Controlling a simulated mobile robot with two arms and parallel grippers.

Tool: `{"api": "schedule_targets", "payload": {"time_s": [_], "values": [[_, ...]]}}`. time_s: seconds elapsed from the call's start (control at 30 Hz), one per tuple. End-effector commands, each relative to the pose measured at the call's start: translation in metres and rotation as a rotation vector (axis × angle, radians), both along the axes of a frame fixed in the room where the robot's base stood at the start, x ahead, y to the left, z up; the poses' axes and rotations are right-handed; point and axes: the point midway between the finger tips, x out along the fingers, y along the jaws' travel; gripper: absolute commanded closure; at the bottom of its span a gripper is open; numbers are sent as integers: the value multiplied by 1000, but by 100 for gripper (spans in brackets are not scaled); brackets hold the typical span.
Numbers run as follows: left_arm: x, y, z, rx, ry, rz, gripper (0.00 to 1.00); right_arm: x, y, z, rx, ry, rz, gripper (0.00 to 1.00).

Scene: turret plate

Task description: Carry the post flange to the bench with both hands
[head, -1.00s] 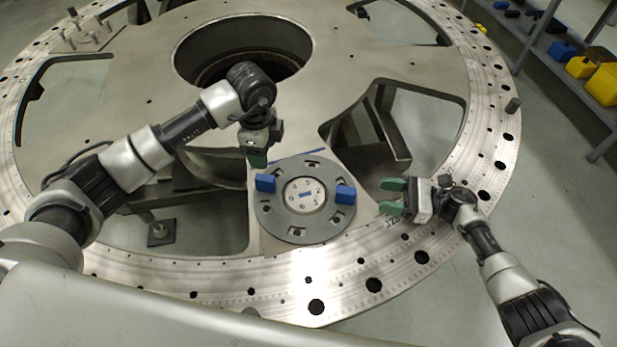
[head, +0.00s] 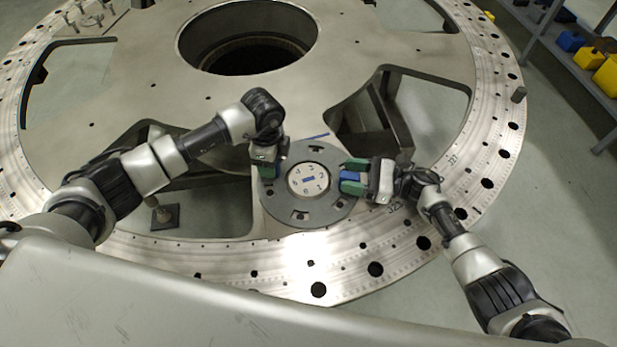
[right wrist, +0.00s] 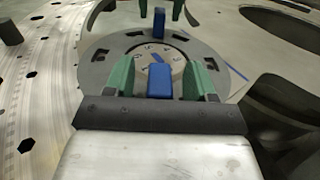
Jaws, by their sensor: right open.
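The post flange (head: 311,212) is a dark grey disc with slots and a pale numbered centre, lying flat on the large turret plate (head: 340,40). It carries two blue grips. My right gripper (head: 353,176) is open, its green fingers on either side of the right blue grip. In the right wrist view this blue grip (right wrist: 159,82) stands between the open fingers, with visible gaps. My left gripper (head: 266,165) is at the flange's left grip, which it mostly hides in the head view. The far blue grip (right wrist: 158,22) shows between the left gripper's green fingers in the right wrist view.
The plate has large cutouts (head: 435,110) and a round central opening (head: 245,45). A shelf (head: 560,60) with blue and yellow items stands at upper right. Floor is clear to the right.

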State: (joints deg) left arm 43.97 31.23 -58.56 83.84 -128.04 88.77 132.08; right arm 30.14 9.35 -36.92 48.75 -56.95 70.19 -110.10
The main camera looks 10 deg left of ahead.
Motion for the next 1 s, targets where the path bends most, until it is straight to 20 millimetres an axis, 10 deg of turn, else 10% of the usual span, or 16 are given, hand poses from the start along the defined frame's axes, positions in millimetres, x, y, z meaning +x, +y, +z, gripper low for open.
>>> {"api": "schedule_targets", "payload": {"time_s": [0.47,0.83,1.0], "values": [[0,0,-14,0,-1,-1,45,0,14,0,-1,-1,0,45],[0,0,-14,0,-1,0,98,0,14,0,-1,-1,0,98],[0,0,-14,0,-1,0,100,0,14,0,-1,-1,-1,100]]}}
